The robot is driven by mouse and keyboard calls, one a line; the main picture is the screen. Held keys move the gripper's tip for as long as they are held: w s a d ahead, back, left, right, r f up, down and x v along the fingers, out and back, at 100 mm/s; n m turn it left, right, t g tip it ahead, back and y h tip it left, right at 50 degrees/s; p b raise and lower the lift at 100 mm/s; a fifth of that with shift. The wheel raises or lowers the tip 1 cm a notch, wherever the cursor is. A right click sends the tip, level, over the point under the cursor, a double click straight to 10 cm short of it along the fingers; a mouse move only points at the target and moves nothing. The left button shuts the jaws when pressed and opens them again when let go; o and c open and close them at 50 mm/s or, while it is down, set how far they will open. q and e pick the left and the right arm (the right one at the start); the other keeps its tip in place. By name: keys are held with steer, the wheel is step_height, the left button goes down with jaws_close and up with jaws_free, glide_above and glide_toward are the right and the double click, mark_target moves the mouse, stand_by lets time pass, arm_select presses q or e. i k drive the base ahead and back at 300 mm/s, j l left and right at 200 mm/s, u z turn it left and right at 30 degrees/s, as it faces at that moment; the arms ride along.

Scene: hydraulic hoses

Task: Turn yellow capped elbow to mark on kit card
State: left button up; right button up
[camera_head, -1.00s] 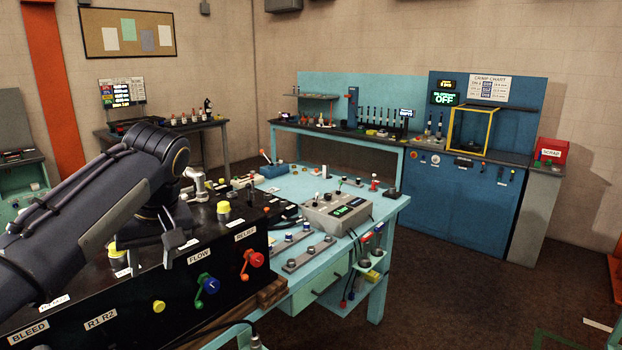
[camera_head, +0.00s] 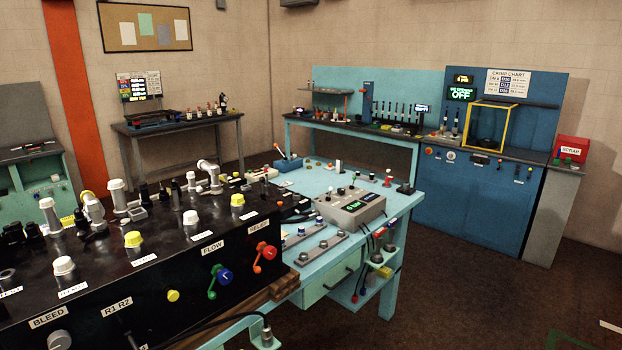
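A black manifold box (camera_head: 160,262) fills the lower left of the head view, with several capped fittings on top. Two other yellow-capped fittings stand upright, one near the front edge (camera_head: 133,240) and one further right (camera_head: 237,201). I cannot tell which card is the kit card, and no mark on it can be made out. Neither of my grippers is in view.
A light blue bench (camera_head: 320,185) adjoins the box and carries a grey control unit (camera_head: 350,207). Coloured levers (camera_head: 262,252) stick out from the box front. A blue crimp station (camera_head: 480,190) and a red scrap bin (camera_head: 571,149) stand at the back right. Brown floor is open at right.

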mark_target(93, 205)
steer(key=u, duration=1.4)
